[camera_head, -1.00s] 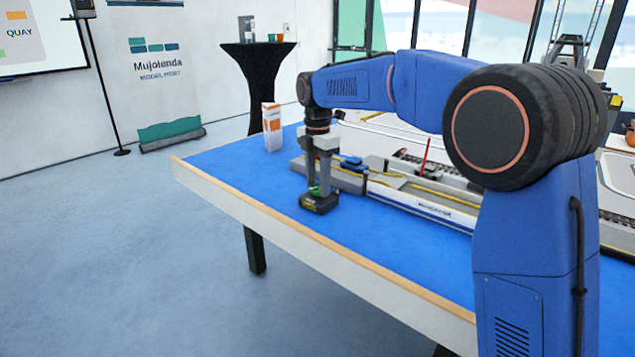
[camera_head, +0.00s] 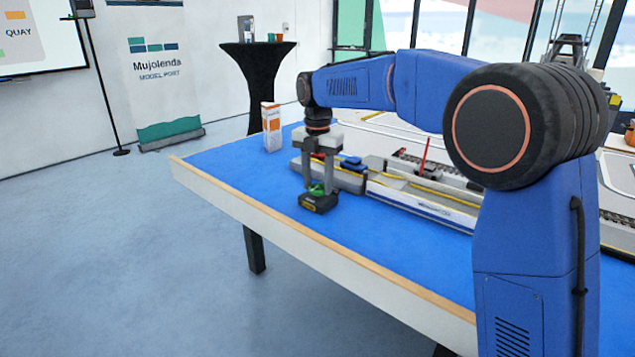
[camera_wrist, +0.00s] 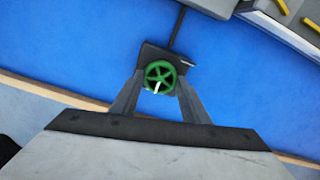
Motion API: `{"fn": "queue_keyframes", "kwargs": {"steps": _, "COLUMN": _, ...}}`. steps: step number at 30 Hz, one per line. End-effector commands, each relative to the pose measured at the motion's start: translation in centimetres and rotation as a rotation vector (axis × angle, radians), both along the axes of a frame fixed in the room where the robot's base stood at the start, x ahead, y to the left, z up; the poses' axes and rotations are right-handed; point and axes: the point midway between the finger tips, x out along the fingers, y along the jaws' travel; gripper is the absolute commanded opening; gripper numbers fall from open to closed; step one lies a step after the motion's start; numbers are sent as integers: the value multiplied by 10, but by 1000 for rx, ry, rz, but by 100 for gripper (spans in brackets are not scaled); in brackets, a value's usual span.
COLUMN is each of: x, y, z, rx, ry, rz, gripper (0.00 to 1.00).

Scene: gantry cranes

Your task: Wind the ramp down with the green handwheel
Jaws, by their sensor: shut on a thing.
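The green handwheel (camera_wrist: 159,76) sits on top of a small dark box (camera_head: 319,206) on the blue table. It also shows in the head view (camera_head: 317,189). My gripper (camera_head: 319,186) points down over the box, and its two fingers stand on either side of the wheel. In the wrist view my gripper (camera_wrist: 158,84) is shut on the wheel's rim, with a white mark on the wheel toward the palm. A dark rod runs from the box toward the grey model. Which part of the model is the ramp I cannot tell.
The long grey model (camera_head: 420,195) with yellow lines lies right of the wheel. A white and orange carton (camera_head: 271,127) stands at the table's far left. The table's wooden edge (camera_head: 330,258) is close in front of the box. Bare blue table lies around it.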

Motion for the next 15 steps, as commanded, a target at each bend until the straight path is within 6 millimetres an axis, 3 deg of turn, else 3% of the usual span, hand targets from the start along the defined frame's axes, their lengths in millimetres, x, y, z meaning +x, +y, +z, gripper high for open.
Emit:
{"fn": "queue_keyframes", "kwargs": {"steps": 7, "x": 1, "y": 0, "z": 1, "rx": 1, "ry": -4, "rz": 0, "gripper": 19}}
{"fn": "queue_keyframes", "kwargs": {"steps": 8, "x": 1, "y": 0, "z": 1, "rx": 1, "ry": -4, "rz": 0, "gripper": 44}}
{"fn": "queue_keyframes", "kwargs": {"steps": 10, "x": 1, "y": 0, "z": 1, "rx": 1, "ry": -4, "rz": 0, "gripper": 60}}
{"fn": "queue_keyframes", "kwargs": {"steps": 15, "x": 0, "y": 0, "z": 1, "rx": 1, "ry": -3, "rz": 0, "gripper": 60}}
